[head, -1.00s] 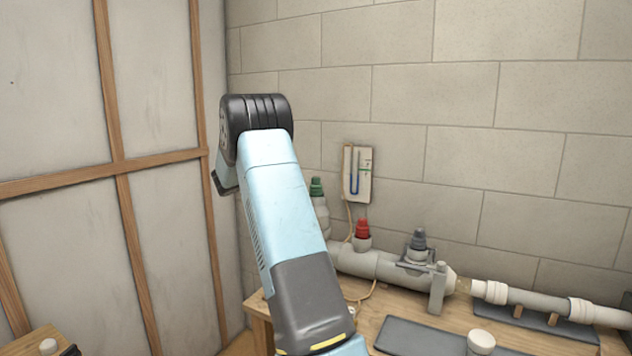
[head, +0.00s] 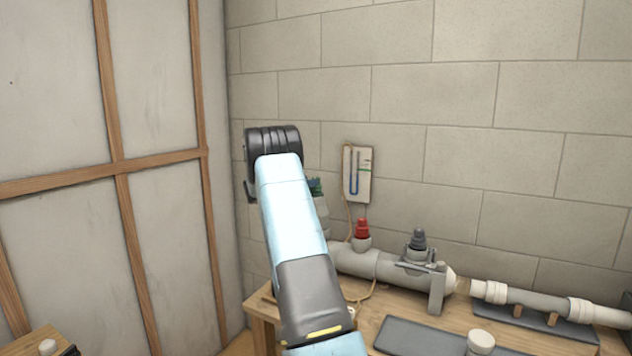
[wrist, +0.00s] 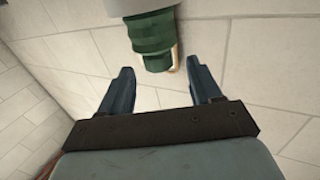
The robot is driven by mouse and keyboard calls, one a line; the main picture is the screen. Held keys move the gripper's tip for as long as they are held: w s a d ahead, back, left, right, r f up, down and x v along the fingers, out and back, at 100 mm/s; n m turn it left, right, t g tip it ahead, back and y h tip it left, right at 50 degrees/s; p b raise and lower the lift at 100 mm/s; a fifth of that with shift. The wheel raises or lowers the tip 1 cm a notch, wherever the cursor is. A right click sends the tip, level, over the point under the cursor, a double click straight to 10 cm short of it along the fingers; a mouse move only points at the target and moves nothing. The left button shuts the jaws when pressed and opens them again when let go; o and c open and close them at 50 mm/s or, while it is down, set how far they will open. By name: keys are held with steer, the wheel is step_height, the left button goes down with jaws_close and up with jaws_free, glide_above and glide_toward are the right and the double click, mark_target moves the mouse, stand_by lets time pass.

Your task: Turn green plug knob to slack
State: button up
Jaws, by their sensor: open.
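The green plug knob (wrist: 152,38) shows large in the wrist view, at the top middle on a pale grey fitting. My gripper (wrist: 157,82) is open and empty. Its two dark blue fingers point toward the knob, with the knob's lower end lined up between them and slightly beyond the tips. In the head view the green knob (head: 316,187) stands on the upright fitting at the pipe's left end, partly hidden behind my arm.
A red knob (head: 362,229) and a dark grey knob (head: 418,240) stand on the grey pipe (head: 375,263) to the right. A gauge board (head: 357,174) hangs on the block wall behind. A dark mat (head: 420,337) and a white round piece (head: 481,341) lie on the wooden bench.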

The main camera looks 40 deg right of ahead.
steer(key=shift+s+d, duration=0.2)
steer(key=shift+d, duration=2.1)
steer(key=shift+c, duration=0.3)
steer(key=c, duration=0.9)
